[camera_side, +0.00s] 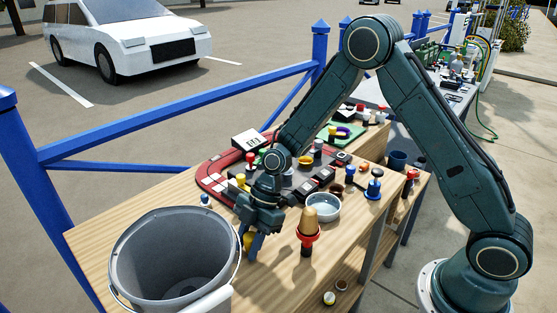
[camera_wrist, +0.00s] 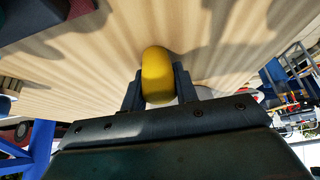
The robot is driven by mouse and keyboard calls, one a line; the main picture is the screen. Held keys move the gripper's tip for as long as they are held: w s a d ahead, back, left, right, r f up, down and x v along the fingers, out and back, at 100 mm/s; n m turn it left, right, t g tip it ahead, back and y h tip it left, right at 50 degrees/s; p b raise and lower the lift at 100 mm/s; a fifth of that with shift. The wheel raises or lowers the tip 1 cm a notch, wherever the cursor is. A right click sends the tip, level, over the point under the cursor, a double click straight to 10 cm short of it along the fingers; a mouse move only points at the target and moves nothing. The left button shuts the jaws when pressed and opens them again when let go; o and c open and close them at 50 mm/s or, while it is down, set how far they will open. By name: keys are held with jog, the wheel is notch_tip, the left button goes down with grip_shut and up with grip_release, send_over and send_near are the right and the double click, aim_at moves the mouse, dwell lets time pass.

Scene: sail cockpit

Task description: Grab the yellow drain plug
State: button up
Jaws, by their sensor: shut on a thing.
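The yellow drain plug (camera_wrist: 156,76) sits between the two fingers of my gripper (camera_wrist: 158,88) in the wrist view, with wood-grain tabletop behind it. My gripper is shut on it. In the side view my gripper (camera_side: 250,240) points down over the front of the wooden table, just right of the grey bucket. A bit of the yellow plug (camera_side: 248,240) shows beside the fingers there; the rest of it is hidden by the gripper. I cannot tell whether the plug touches the tabletop.
A grey bucket (camera_side: 122,255) stands close left of my gripper. A tan cone in a red holder (camera_side: 308,237) and a glass bowl (camera_side: 323,208) are to the right. A dark red tray (camera_side: 212,177) with small parts lies behind. A blue railing (camera_side: 180,128) runs along the back.

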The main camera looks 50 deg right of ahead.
aim_at(247, 237)
jog(key=shift+r, duration=0.1)
notch_tip(247, 237, up, 20)
dwell(0.7)
jog(key=shift+w, duration=0.1)
dwell(0.5)
